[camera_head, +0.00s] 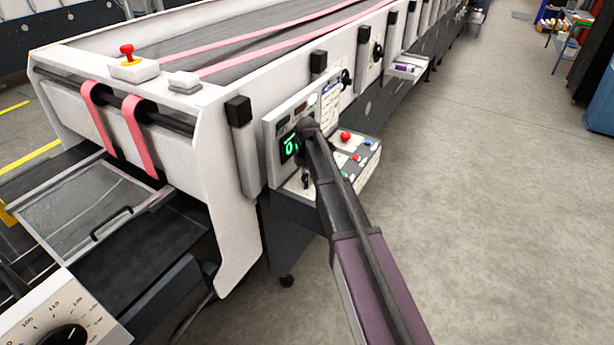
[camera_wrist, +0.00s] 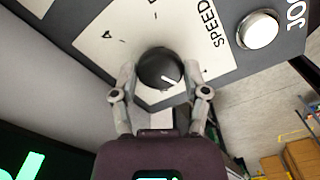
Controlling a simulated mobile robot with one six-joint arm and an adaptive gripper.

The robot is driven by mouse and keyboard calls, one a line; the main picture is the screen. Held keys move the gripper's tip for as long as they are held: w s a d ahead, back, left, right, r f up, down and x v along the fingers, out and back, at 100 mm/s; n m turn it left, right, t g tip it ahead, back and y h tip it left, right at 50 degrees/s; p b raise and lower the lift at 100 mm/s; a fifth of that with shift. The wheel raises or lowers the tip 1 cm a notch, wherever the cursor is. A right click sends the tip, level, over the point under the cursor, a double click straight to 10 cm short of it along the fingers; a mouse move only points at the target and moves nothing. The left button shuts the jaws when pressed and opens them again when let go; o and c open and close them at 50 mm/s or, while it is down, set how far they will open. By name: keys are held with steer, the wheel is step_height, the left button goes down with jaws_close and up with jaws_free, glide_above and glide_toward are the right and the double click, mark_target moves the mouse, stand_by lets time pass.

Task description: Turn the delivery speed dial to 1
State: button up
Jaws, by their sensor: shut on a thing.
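The speed dial (camera_wrist: 158,68) is a round black knob with a white pointer line in the wrist view. The line points to the lower right of the picture. A pale scale plate (camera_wrist: 105,38) with a "4" and tick marks lies around it, and the word SPEED is printed to its right; any word before it is out of view. My gripper (camera_wrist: 161,80) has one finger on each side of the knob and is shut on it. The number at the pointer cannot be read. In the head view my arm reaches the control panel (camera_head: 272,150), and I cannot make out the grip there.
A silver button (camera_wrist: 258,30) marked with cut-off letters sits right of the dial. A green-lit display (camera_head: 290,147) is on the panel. A red button (camera_head: 345,137) and several smaller ones are on the console (camera_head: 368,150). The floor (camera_head: 500,200) at right is clear.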

steer(key=shift+s+n, duration=0.2)
steer(key=shift+n, duration=0.7)
steer(key=o, duration=1.1)
steer(key=shift+w, duration=0.1)
steer(key=shift+o, duration=0.2)
steer(key=shift+w, duration=0.1)
